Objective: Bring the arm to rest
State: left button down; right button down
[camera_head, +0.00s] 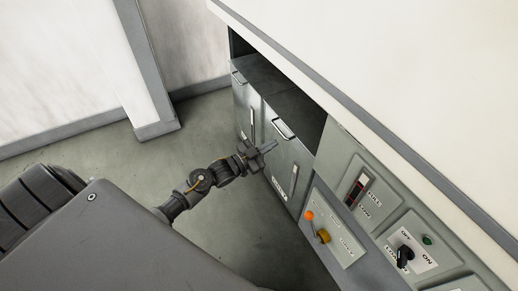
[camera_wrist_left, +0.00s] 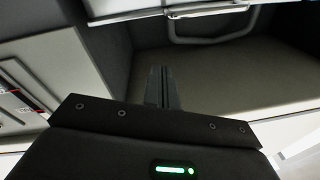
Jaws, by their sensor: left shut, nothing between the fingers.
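My left gripper (camera_head: 267,147) is shut and empty. In the head view it is in front of the grey cabinet doors, close to the door with a bar handle (camera_head: 284,129); I cannot tell whether it touches that door. In the left wrist view the closed fingers (camera_wrist_left: 161,87) point up toward a dark recess, with a metal bar handle (camera_wrist_left: 210,38) above them. My left arm (camera_head: 200,182) reaches out from the lower left. My right gripper is not in view.
A control panel with an orange-knobbed lever (camera_head: 309,215), a black rotary switch (camera_head: 404,254) and a slotted slider (camera_head: 358,190) stands right of the doors. A white worktop (camera_head: 400,60) overhangs them. The floor (camera_head: 140,160) left of the arm is clear, up to a white wall post (camera_head: 150,80).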

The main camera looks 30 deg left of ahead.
pick_arm(q)
jog(key=v, duration=0.4)
jog(key=shift+s+a+r, duration=0.1)
jog(key=shift+s+a, duration=0.05)
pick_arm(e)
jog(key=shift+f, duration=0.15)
